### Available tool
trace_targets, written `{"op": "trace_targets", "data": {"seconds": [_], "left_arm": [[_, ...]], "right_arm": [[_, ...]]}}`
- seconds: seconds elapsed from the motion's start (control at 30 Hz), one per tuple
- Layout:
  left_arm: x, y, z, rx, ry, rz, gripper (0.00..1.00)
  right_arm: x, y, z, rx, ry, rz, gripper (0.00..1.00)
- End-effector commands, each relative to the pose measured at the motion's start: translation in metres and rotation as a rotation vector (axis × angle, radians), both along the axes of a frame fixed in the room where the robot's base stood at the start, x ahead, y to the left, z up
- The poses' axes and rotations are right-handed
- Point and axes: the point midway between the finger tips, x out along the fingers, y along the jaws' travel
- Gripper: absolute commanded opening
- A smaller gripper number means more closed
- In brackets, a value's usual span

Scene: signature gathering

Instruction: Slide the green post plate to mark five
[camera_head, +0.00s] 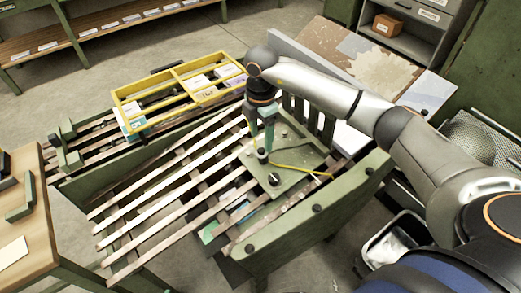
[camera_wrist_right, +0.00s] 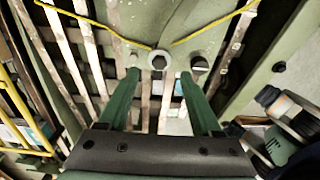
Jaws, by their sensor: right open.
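The green post plate (camera_head: 300,158) lies on the slatted rack near its right end. It bears bolts, a black knob (camera_head: 273,179) and a yellow cord. The plate also fills the top of the right wrist view (camera_wrist_right: 200,22). My right gripper (camera_head: 263,150) points down over the plate's left part, beside a short round post. In the right wrist view its green fingers (camera_wrist_right: 160,78) are spread, with a round bolt-like post head (camera_wrist_right: 158,60) between and just beyond the tips. Contact cannot be told. No numbered mark is readable. My left gripper is out of view.
Pale slats (camera_head: 150,210) run left from the plate with open gaps. A yellow frame (camera_head: 180,92) with cards stands behind. A green rail (camera_head: 310,215) bounds the front. A wooden table (camera_head: 35,240) is at left, a metal tray (camera_head: 395,240) at lower right.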

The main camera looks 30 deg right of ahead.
Motion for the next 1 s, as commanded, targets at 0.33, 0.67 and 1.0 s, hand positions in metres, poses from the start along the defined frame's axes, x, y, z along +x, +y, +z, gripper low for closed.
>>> {"op": "trace_targets", "data": {"seconds": [0.33, 0.67, 1.0], "left_arm": [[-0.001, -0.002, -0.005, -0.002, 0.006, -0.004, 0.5], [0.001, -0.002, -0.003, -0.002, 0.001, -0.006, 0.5], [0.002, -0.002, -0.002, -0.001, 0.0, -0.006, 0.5]], "right_arm": [[0.0, 0.001, -0.057, 0.002, 0.001, 0.001, 0.66], [0.0, 0.001, -0.064, 0.002, -0.002, 0.002, 0.66], [0.0, 0.001, -0.064, 0.002, -0.002, 0.002, 0.36]]}}
